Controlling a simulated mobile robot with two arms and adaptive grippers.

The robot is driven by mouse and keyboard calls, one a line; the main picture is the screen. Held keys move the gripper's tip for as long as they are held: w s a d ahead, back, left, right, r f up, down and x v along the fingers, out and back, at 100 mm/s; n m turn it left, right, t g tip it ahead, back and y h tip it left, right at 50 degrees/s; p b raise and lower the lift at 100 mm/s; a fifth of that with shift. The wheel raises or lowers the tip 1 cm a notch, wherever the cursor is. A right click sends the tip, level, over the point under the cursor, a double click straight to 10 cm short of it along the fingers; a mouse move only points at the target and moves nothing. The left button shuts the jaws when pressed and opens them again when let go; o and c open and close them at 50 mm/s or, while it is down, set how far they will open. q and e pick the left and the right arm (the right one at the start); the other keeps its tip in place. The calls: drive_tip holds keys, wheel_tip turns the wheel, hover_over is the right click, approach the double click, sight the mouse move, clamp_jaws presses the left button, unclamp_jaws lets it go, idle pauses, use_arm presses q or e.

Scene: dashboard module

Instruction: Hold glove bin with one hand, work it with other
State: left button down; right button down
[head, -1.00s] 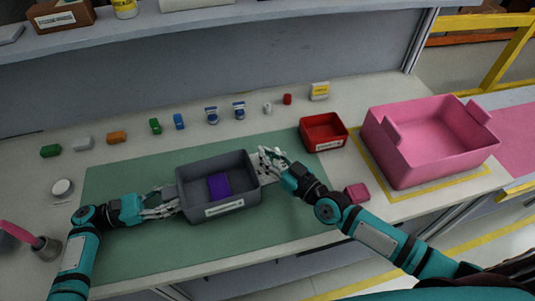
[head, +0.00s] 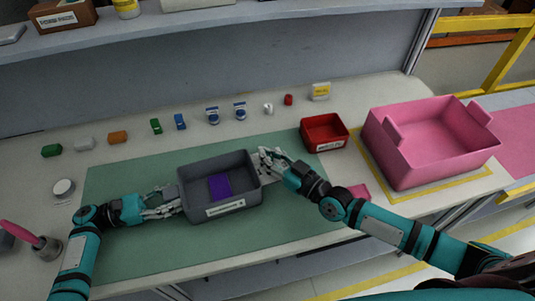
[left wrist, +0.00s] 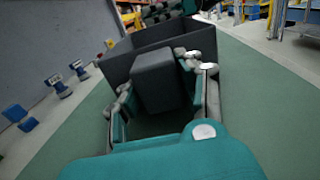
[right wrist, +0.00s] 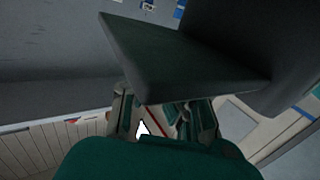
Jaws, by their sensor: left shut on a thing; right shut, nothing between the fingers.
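A dark grey bin (head: 240,206) with a white label on its front wall sits on the green mat. A purple piece (head: 219,187) lies inside it. My left gripper (head: 172,203) is at the bin's left end, shut on the block-shaped handle (left wrist: 156,80) that stands out from its wall. My right gripper (head: 264,163) is at the bin's right end, shut with nothing between its fingers. In the right wrist view a dark slab-like part of the bin (right wrist: 180,60) is just beyond the right fingers and partly hides them.
A red tray (head: 323,131) and a large pink bin (head: 435,160) stand to the right. A small pink block (head: 360,191) is partly hidden by my right arm. Several small items line the back of the table. The green mat (head: 130,250) is clear in front.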

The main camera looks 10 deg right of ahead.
idle(0.9)
drive_tip(key=c, duration=1.3)
unclamp_jaws()
drive_tip(key=shift+o, duration=0.2)
drive_tip(key=shift+d, duration=0.1)
drive_tip(key=v, duration=1.2)
